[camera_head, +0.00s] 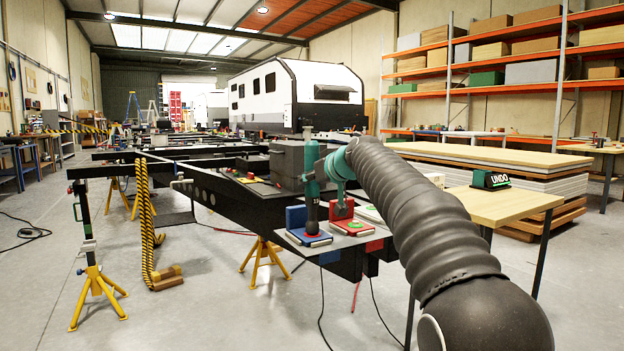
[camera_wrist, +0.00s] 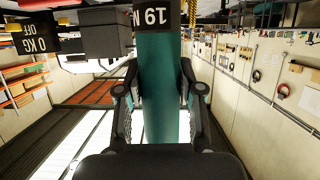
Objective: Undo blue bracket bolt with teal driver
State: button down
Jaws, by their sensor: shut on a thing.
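The teal driver (camera_head: 311,184) stands upright with its dark nose pointing down at the blue bracket (camera_head: 296,217). The nose ends at the bracket's base and covers the bolt; I cannot tell whether it is seated on it. My gripper (camera_head: 324,170) is shut on the driver's body from the right. In the wrist view the gripper fingers (camera_wrist: 161,92) lie on both sides of the teal driver body (camera_wrist: 165,65), which carries a black label reading "19 N", upside down.
A red bracket (camera_head: 352,225) stands close to the right of the blue one on the same grey plate. The black chassis beam (camera_head: 222,199) runs away to the left. Yellow stands (camera_head: 97,292) are on the floor.

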aim_at(316, 159)
jog(key=shift+s+r+p, duration=0.1)
jog(key=shift+r+p, duration=1.4)
jog(key=shift+r, duration=0.75)
